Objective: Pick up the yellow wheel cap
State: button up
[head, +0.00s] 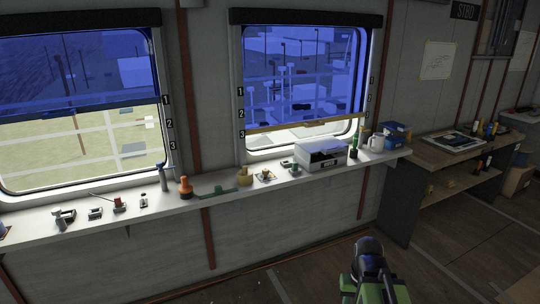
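No thing in the head view is clear enough for me to name as the yellow wheel cap for sure. A small yellowish thing (265,176) sits on the long white sill, right of a tan rounded pot-like thing (244,176). Small yellow things (430,190) also show on the lower shelf of the wooden bench at right. My arm, green and dark, rises from the bottom edge right of centre. Its dark end (368,249) is over the floor, apart from the sill and bench. Its fingers cannot be made out.
The white sill (60,240) runs under two windows and holds an orange bottle-like thing (185,187), a grey-white box-like device (320,155), a white mug (376,143) and several small parts. The wooden bench (440,150) stands at right. Floor between them is clear.

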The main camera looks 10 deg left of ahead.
aim_at(245, 176)
jog(key=u, duration=1)
jog(key=i, duration=1.8)
jog(key=u, duration=0.75)
